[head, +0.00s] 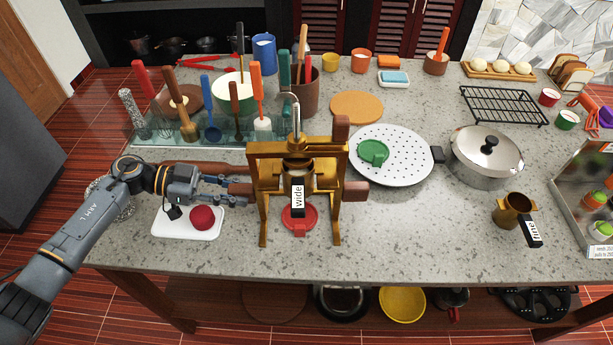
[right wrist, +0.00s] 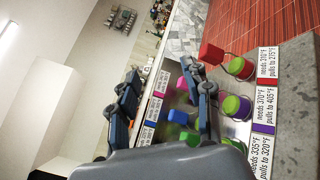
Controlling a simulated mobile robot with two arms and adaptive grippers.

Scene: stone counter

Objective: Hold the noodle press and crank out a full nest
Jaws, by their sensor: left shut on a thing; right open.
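The brass noodle press (head: 335,182) stands upright on the counter, with a crank (head: 296,118) on top and wooden handles at its sides. A "wide" label (head: 298,196) hangs on its front. A red disc (head: 298,220) lies under it. My left gripper (head: 228,188) is shut on the press's left wooden handle (head: 241,189). A white perforated plate (head: 412,172) with a green disc (head: 373,152) sits right of the press.
A white board (head: 165,223) with a red ball (head: 203,217) lies left of the press. A lidded pot (head: 484,158) and black rack (head: 505,106) stand right. Tools (head: 188,112) crowd the back left. In the right wrist view, labelled coloured pieces (right wrist: 237,106) lie near the fingers.

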